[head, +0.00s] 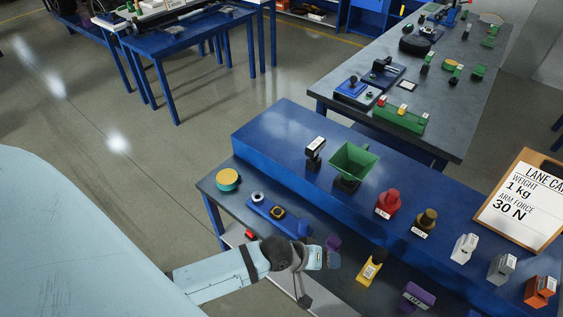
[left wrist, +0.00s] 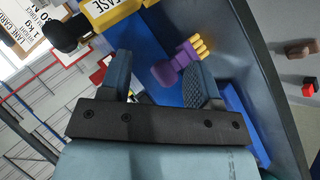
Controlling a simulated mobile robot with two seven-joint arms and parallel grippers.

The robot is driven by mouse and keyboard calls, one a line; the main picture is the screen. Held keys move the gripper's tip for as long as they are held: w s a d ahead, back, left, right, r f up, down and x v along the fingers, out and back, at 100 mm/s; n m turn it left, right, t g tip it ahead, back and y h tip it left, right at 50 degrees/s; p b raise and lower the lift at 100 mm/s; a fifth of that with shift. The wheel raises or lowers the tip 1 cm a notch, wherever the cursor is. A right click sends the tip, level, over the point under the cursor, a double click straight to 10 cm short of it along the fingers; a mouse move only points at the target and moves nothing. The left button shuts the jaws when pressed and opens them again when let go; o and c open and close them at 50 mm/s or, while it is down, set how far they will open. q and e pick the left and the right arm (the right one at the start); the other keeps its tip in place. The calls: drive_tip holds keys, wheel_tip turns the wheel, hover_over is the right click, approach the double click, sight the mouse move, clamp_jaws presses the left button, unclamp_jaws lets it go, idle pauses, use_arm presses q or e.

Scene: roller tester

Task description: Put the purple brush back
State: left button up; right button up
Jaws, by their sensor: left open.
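The purple brush with yellow bristles (left wrist: 178,66) shows in the left wrist view between and beyond my finger tips, closer to the right-hand finger. In the head view a small purple part (head: 333,243) shows just beyond my left gripper (head: 316,258); it appears to be the same brush. My left gripper also shows in the left wrist view (left wrist: 160,78), with its two fingers wide apart and nothing clamped between them. A purple block with a label (head: 417,297) sits on the lower bench shelf to the right. My right gripper is not in view.
A yellow labelled piece (head: 371,267) stands right of my gripper. A blue fixture (head: 275,214) and a yellow-topped round piece (head: 228,178) lie to the left. A green funnel (head: 354,162) and several coloured pieces stand on the raised blue ledge (head: 262,135).

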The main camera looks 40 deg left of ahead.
use_arm(q)
drive_tip(key=s+a+f+m+t+y, duration=0.2)
drive_tip(key=s+a+m+t+y, duration=0.1)
drive_tip(key=s+a+m, duration=0.3)
drive_tip(key=s+m, duration=0.2)
drive_tip(key=s, duration=0.1)
drive_tip(key=shift+s+a, duration=0.2)
drive_tip(key=shift+a, duration=0.1)
drive_tip(key=shift+s, duration=0.1)
